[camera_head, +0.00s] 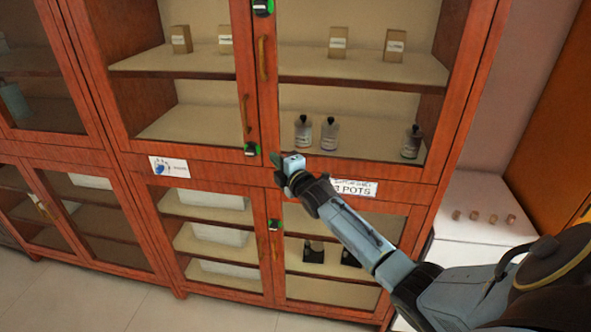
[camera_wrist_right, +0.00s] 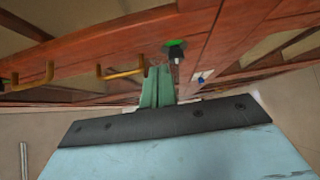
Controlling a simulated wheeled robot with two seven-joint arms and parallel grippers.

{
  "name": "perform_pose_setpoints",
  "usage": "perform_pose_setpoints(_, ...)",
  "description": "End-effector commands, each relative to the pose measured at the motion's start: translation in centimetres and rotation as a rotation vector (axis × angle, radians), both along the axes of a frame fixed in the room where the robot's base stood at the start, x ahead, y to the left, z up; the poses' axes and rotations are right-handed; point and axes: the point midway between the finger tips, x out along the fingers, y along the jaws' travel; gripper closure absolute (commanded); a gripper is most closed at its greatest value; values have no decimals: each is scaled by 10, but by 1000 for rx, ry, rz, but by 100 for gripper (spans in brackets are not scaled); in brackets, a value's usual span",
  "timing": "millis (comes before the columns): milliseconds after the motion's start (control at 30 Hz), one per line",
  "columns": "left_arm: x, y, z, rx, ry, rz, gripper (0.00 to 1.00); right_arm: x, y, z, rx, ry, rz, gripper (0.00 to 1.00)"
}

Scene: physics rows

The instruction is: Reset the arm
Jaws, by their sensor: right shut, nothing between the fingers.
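My right gripper (camera_head: 276,160) is at the end of my right arm, which reaches in from the lower right in the head view. Its green fingers are together and empty, in front of the middle rail of the red wooden cabinet (camera_head: 222,167). In the right wrist view the shut fingers (camera_wrist_right: 157,86) point at the cabinet front, close to a black and green lock (camera_wrist_right: 174,48). I cannot tell whether they touch anything. My left gripper is in neither view.
Glass cabinet doors with handles (camera_head: 263,58) hold boxes (camera_head: 338,42) and bottles (camera_head: 303,132). A "POTS" label (camera_head: 354,188) is partly covered by my arm. A white counter (camera_head: 480,195) with several small pieces stands at the right. The floor (camera_head: 60,300) is clear at the lower left.

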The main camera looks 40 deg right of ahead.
Motion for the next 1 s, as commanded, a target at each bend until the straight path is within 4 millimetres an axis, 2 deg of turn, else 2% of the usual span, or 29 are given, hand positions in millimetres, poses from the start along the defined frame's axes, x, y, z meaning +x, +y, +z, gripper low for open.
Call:
perform_pose_setpoints(200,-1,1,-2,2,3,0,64,-39,1,-3,1,2,1,100)
perform_pose_setpoints(400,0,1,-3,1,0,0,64,-65,3,-3,2,2,1,100)
perform_pose_setpoints(567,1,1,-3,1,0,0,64,-74,4,-3,2,3,1,100)
perform_pose_setpoints(800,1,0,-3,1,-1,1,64,-76,4,-5,7,6,0,100)
perform_pose_setpoints(867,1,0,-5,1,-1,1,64,-77,4,-16,24,23,-2,100)
perform_pose_setpoints(933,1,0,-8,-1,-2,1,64,-80,5,-41,66,62,-9,100)
perform_pose_setpoints(967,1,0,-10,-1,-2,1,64,-83,6,-57,91,86,-13,100)
perform_pose_setpoints(1000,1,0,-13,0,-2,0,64,-88,7,-81,132,125,-22,100)
